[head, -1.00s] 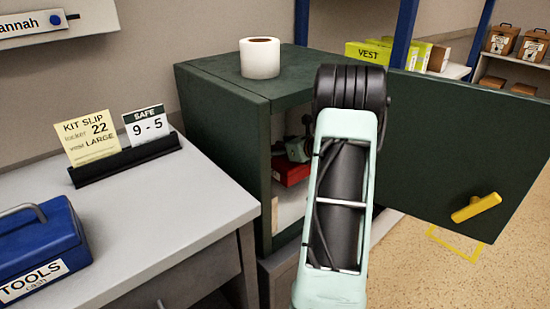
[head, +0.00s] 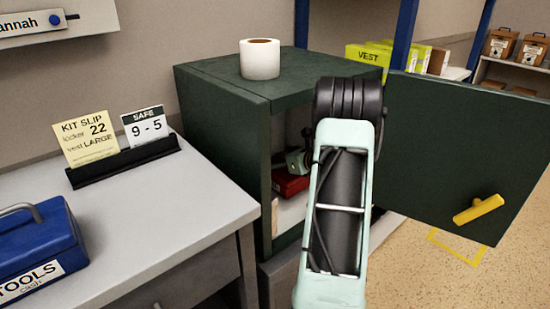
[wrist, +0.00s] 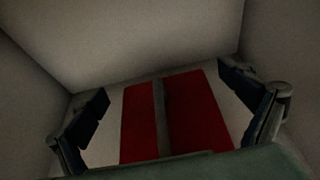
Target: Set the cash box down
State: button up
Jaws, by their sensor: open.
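A red box with a grey bar across its top, seemingly the cash box (head: 289,185), is low inside the open dark green safe (head: 222,150). It also shows in the wrist view (wrist: 198,112). My gripper (wrist: 166,108) is open, with one finger on each side of the box and visible gaps between fingers and box. In the head view, my gripper (head: 298,160) is just above the box, partly hidden by my arm. My arm also hides the box's right part. The box looks level on the safe's pale floor; its underside is hidden.
The safe door (head: 455,150) stands open to the right, with a yellow handle (head: 478,209). A white roll (head: 260,60) stands on top of the safe. On the desk (head: 150,225) are a blue toolbox (head: 38,250) and a card holder (head: 125,162). The safe's walls surround my gripper closely.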

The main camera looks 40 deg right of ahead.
jog(key=p+v, duration=0.2)
jog(key=v, duration=0.8)
jog(key=shift+s+r, duration=0.2)
jog(key=shift+s, duration=0.05)
jog(key=shift+s+r, duration=0.2)
jog(key=shift+s, duration=0.4)
